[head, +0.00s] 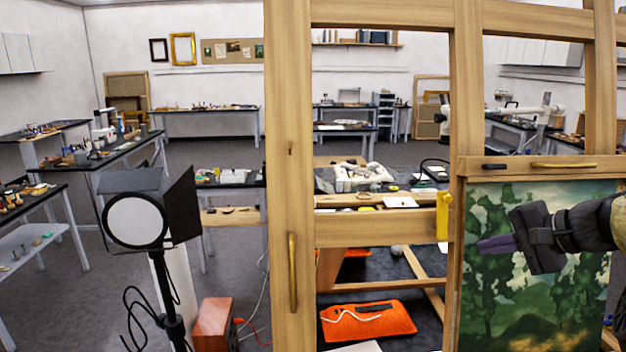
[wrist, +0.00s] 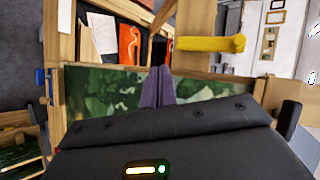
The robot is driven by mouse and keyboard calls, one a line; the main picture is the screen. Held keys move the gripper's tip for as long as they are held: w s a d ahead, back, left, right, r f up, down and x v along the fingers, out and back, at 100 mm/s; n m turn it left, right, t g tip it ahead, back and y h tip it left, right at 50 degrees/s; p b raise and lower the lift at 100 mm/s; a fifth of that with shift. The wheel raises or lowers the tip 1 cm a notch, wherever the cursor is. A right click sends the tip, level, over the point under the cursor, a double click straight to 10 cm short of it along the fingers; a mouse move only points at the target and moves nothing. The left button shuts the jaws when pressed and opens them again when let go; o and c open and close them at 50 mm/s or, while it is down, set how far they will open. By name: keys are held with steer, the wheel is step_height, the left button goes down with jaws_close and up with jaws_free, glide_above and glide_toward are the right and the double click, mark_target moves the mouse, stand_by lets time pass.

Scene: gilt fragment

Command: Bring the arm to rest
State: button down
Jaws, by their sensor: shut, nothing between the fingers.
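My gripper (head: 484,246) is at the right of the head view, in front of a green landscape painting (head: 490,301) held in a wooden easel frame (head: 282,190). Its dark body points left and its purple-grey fingers are together with nothing between them. In the wrist view the closed fingers (wrist: 158,77) stand before the same painting (wrist: 100,90). I cannot tell the exact gap between the fingers and the canvas. My arm enters from the right edge.
A yellow clamp (head: 443,216) sits on the frame's post, and in the wrist view it juts out near the fingers (wrist: 212,43). A studio lamp (head: 135,220) stands at left, beside an orange-brown box (head: 212,322). Worktables line the room.

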steer(key=s+a+f+n+g+h, duration=0.3)
steer(key=s+a+f+n, duration=0.2)
steer(key=a+f, duration=0.5)
steer(key=s+a+f+n+g+h, duration=0.3)
steer(key=s+a+f+n, duration=0.3)
steer(key=a+f, duration=0.4)
step_height(320, 180, down, 7)
steer(key=shift+s+a+r+b, duration=0.15)
steer(key=shift+s+a+b, duration=0.2)
steer(key=shift+s, duration=0.5)
